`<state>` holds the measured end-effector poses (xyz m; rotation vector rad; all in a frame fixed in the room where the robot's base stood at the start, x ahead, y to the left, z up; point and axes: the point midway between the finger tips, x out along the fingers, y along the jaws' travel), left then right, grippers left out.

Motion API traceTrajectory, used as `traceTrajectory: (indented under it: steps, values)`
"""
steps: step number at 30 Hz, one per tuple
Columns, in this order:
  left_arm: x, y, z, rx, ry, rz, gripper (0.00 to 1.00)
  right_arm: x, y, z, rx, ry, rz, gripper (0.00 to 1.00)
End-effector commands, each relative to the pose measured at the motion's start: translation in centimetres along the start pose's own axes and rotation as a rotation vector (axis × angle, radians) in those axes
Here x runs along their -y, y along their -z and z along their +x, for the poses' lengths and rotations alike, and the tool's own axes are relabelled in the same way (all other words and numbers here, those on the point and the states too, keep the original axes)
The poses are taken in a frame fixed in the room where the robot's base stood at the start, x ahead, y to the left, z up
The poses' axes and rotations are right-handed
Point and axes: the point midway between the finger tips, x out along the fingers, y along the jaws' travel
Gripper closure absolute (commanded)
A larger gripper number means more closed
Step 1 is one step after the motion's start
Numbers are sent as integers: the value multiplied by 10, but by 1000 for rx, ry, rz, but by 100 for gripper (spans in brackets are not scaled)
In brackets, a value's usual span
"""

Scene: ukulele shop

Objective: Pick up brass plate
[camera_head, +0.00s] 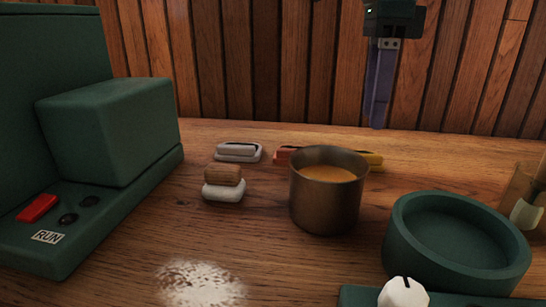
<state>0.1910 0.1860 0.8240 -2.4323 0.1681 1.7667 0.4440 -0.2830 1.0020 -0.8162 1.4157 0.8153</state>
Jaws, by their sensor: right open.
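I cannot pick out a brass plate for certain in the head view. A brownish metal pot (325,200) with orange liquid inside stands upright in the middle of the table. My right gripper (377,115) hangs down from the top edge, right of centre, in front of the wood-panelled wall. It appears above and beyond the pot, apart from it. It is open, its fingers are seen nearly edge-on, and nothing shows between them. My left gripper is not in view.
A green machine (105,140) fills the left. A pale grey piece (238,153) and a brown-topped white block (223,183) sit left of the pot. Red and yellow pieces (374,160) lie behind it. A green round bowl (400,235) and white knob (402,294) are front right. White powder (200,285) lies in front.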

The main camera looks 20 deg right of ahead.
Motion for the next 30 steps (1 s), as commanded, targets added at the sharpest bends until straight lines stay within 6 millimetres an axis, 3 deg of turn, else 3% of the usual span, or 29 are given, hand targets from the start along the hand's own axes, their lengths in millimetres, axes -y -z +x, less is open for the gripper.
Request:
traceTrajectory:
  steps: [12, 21, 30]
  values:
    - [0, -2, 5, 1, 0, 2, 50, -6, -8, 58, 2, -1, 0, 51]
    - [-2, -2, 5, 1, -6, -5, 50, -6, -8, 62, 3, 1, -1, 52]
    - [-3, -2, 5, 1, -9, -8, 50, -6, -8, 61, 3, 1, -1, 86]
